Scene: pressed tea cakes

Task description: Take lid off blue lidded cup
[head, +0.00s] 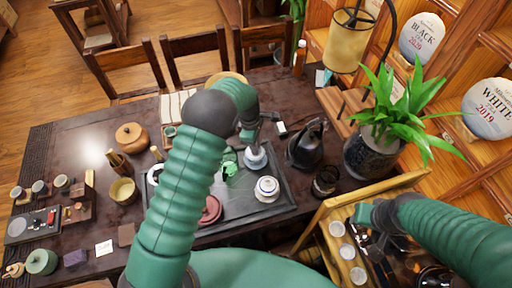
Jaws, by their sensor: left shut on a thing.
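A pale blue-and-white cup (255,159) stands on the dark tea tray (287,201). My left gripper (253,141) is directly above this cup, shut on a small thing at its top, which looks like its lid. The fingers and arm hide much of the lid, and I cannot tell whether it is touching the cup or apart from it. A white lidded cup (267,187) with blue bands stands nearer on the same tray, with its lid on. My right gripper (372,238) is low at the right by a wooden drawer; its fingers are too dark to read.
A dark kettle (306,149) and a glass pot (325,181) stand right of the tray. A green figure (230,167) and a reddish round piece (210,211) are left of the cups. A potted plant (372,150) and a wooden drawer (325,213) with small white cups are at the right.

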